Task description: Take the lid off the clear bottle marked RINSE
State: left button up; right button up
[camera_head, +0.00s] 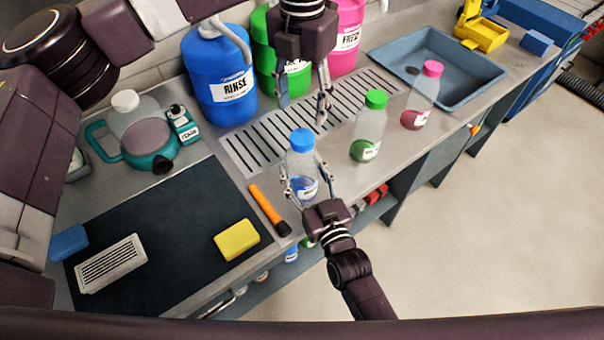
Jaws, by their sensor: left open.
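A clear bottle (301,163) with a blue lid (302,139) and some blue liquid stands upright near the counter's front edge. Its small label is too small to read surely; its blue matches the big blue jug marked RINSE (218,80). My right gripper (305,180) comes from the front, with one finger on each side of the bottle's body, seemingly touching it. My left gripper (303,110) points down from above, open and empty. Its fingertips appear above and behind the blue lid, apart from it; the exact gap is hard to tell.
A green-lidded bottle (369,128) and a pink-lidded bottle (421,95) stand to the right. An orange-and-black tool (268,208) lies just left of the bottle. A slotted drain (255,147) lies behind it. A yellow sponge (237,240) lies on the dark mat (165,278).

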aim_at(302, 136)
grip_shut()
pick_arm(q)
jog(key=m, duration=0.5)
jog(key=shift+m, duration=0.3)
jog(key=m, duration=0.3)
jog(key=shift+m, duration=0.3)
jog(key=m, duration=0.3)
jog(key=shift+m, duration=0.4)
jog(key=m, duration=0.3)
jog(key=shift+m, duration=0.4)
jog(key=m, duration=1.8)
jog(key=shift+m, duration=0.4)
jog(key=shift+f, duration=4)
